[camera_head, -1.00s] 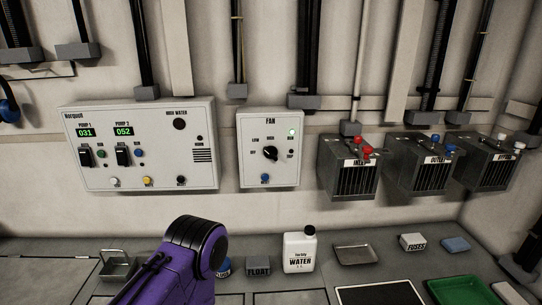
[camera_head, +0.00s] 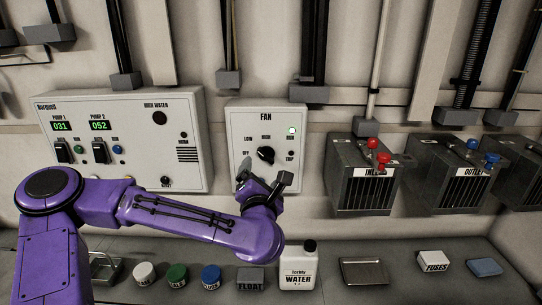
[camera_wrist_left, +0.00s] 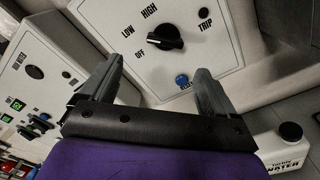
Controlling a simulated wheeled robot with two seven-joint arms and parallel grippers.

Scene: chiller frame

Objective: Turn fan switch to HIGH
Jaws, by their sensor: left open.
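The white fan box (camera_head: 239,128) hangs on the wall in the middle of the head view. Its black rotary fan switch (camera_head: 266,154) has LOW, HIGH and OFF labels around it. The switch also shows near the top of the left wrist view (camera_wrist_left: 165,37), its bar lying roughly sideways; I cannot tell for sure which label it points to. My left gripper (camera_head: 264,177) is open and empty, just below the switch. In the wrist view its two fingers (camera_wrist_left: 157,70) stand apart, with the switch beyond their tips, not between them. My right gripper is not in view.
A white water bottle (camera_head: 297,268) and several small containers stand on the counter below.

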